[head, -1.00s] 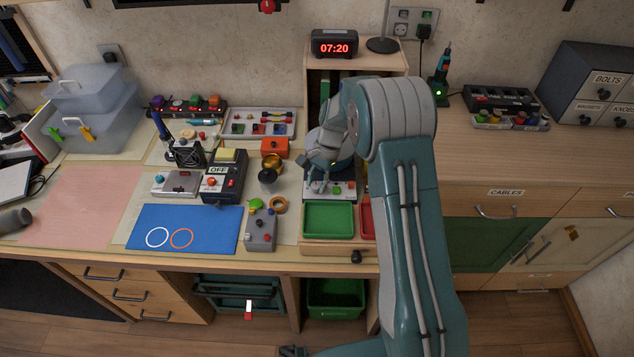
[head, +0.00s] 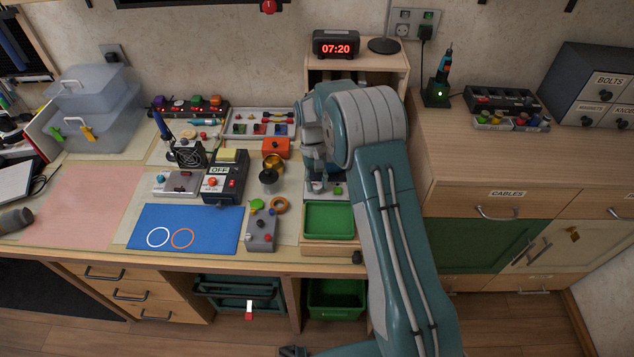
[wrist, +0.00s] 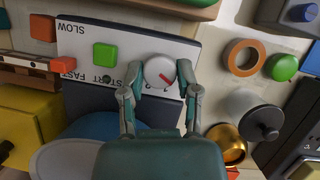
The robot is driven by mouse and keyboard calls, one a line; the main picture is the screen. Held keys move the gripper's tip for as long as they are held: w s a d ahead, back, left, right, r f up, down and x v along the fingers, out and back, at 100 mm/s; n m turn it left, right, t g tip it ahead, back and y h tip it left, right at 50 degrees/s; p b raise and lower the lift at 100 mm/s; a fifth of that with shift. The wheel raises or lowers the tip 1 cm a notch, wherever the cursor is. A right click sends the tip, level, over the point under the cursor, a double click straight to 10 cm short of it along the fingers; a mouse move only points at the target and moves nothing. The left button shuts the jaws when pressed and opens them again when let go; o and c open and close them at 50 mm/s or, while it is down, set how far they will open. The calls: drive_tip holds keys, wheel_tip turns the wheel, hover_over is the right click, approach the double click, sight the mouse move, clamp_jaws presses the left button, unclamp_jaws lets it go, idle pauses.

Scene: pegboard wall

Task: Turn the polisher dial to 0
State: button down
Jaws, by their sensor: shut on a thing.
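My gripper (wrist: 160,79) is shut on the dial, one finger on each side. The numbers near the dial are mostly hidden by the fingers, and the 0 cannot be made out. In the head view, my gripper (head: 318,184) is over the polisher panel (head: 333,197), and the dial cannot be made out.
A green tray (head: 328,221) is in front of the polisher in the head view.

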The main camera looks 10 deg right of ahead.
drive_tip(key=shift+w+a+n+h, duration=0.15)
drive_tip(key=shift+n+h, duration=0.15)
drive_tip(key=shift+n, duration=0.4)
drive_tip(key=shift+c, duration=1.6)
unclamp_jaws()
drive_tip(key=v, duration=1.2)
drive_tip(key=shift+a+r, duration=0.1)
